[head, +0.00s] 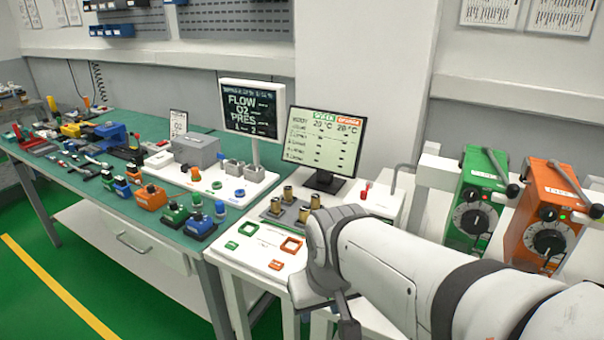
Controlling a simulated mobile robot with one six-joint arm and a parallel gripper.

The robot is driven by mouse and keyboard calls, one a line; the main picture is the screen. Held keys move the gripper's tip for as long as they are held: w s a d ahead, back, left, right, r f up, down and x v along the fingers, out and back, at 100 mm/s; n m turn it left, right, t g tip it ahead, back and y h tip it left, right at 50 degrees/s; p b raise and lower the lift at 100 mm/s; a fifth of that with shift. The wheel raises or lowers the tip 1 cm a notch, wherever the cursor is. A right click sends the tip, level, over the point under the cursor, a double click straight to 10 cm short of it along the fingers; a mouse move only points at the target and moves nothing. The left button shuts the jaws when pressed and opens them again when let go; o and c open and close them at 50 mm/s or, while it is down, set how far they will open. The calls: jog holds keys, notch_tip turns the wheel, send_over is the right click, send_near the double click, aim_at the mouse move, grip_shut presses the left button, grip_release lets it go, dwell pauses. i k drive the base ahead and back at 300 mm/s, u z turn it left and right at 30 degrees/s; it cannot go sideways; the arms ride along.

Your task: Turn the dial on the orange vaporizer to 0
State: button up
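The orange vaporizer (521,236) stands at the far right in the head view, beside a green vaporizer (486,183). Its round black dial (549,243) with a pale scale is on the front face. The numbers are too small to read, so I cannot tell the dial's setting. A small green light and a black knob show above the dial. My arm reaches in from the lower right, in front of the vaporizers' lower area. My gripper (346,322) points down at the bottom middle, well left of the orange dial. Only a dark part of it shows; its fingers are mostly hidden.
A white worktop (243,258) with green and orange square frames lies left of my arm. A monitor (324,143) stands behind it. A long green bench (150,208) at left holds many small devices. Black-tipped levers (513,190) project above the vaporizers. Open green floor lies at lower left.

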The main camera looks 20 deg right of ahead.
aim_at(546, 242)
jog(key=z, duration=1.95)
